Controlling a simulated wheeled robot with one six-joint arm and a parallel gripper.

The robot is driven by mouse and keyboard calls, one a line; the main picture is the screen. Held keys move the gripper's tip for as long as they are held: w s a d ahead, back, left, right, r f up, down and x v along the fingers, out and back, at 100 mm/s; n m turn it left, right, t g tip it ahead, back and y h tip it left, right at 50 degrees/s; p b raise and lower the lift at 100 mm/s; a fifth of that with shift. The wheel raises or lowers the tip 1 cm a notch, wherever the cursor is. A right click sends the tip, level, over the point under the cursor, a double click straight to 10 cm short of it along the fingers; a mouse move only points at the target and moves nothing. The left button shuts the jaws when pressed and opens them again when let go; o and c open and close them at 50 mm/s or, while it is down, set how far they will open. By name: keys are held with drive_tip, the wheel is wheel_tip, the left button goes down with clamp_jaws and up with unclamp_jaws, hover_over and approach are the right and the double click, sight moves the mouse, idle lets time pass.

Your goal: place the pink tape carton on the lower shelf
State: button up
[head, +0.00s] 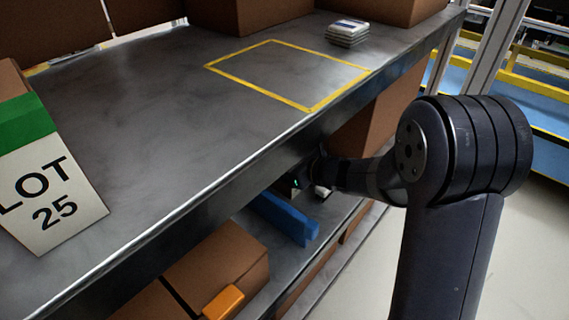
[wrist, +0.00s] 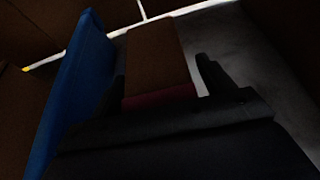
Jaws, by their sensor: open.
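In the wrist view, a brown carton with a dark pink band (wrist: 158,62) sits between the two dark fingers of my gripper (wrist: 162,78). The band is on its near edge. The gripper is open around the carton, and a gap shows beside the right finger; contact at the left finger is too dark to tell. The lower shelf (wrist: 228,45) shows as a grey surface right of the carton, which seems to stand on it. In the head view, my wrist reaches under the upper shelf, so the fingertips and carton are hidden there.
A blue upright piece (wrist: 72,90) stands close left of my gripper; blue also shows in the head view (head: 285,217). The upper shelf (head: 150,120) overhangs my wrist and bears a yellow outlined square (head: 285,72). Brown boxes (head: 215,265) and an orange block (head: 223,302) are below, nearer.

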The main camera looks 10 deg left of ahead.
drive_tip(key=shift+r, duration=0.25)
drive_tip(key=p+v, duration=0.3)
drive_tip(key=v, duration=0.9)
